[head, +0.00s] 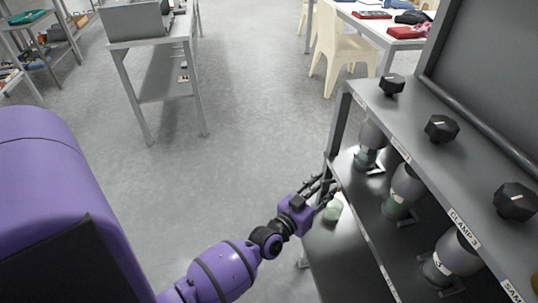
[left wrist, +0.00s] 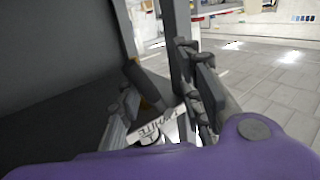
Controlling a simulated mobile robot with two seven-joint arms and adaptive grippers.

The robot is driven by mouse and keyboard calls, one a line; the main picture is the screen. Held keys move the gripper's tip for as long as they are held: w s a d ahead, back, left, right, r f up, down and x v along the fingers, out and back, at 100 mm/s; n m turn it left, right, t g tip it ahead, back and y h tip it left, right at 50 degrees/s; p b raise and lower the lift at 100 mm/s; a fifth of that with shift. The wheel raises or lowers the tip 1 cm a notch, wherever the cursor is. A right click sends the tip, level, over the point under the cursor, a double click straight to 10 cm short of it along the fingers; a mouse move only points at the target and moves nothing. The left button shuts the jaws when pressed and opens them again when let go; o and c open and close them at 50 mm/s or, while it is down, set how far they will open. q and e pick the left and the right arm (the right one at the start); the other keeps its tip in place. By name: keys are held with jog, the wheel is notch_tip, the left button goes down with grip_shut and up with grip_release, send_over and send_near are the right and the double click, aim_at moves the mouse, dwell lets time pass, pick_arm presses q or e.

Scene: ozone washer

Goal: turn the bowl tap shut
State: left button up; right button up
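My left gripper (head: 326,191) is at the near left corner of the dark bench, just above a pale green round bowl-like thing (head: 333,211). In the left wrist view the fingers of the left gripper (left wrist: 157,72) stand apart. A dark grey cylindrical piece (left wrist: 146,84) with a brass-coloured part at its end shows between them; it may be the bowl tap, but I cannot tell for sure. I cannot tell whether the fingers touch it. In the head view the tap is not clearly visible behind the gripper. My right gripper is not in view.
Black knobs (head: 441,128) line the bench's top ledge, with grey-and-green cylinders (head: 404,187) below. A label reading "WHITE" (left wrist: 154,130) shows near the fingers. A grey metal table (head: 165,84) stands at the back left. The floor (head: 230,130) between is clear.

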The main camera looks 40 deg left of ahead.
pick_arm(q)
jog(key=s+d+f+g+p, duration=0.2)
jog(key=s+g+p, duration=0.2)
jog(key=s, duration=1.3)
jog(key=s+d+f+g+p, duration=0.2)
jog(key=s+p, duration=0.4)
jog(key=s, duration=1)
jog(key=shift+s+f+m+g, duration=0.4)
jog(key=shift+f+g, duration=0.2)
jog(key=shift+g, duration=0.5)
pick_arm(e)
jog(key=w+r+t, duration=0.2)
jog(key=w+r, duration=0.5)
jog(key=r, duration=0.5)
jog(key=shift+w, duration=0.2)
pick_arm(q)
jog(key=shift+c, duration=0.2)
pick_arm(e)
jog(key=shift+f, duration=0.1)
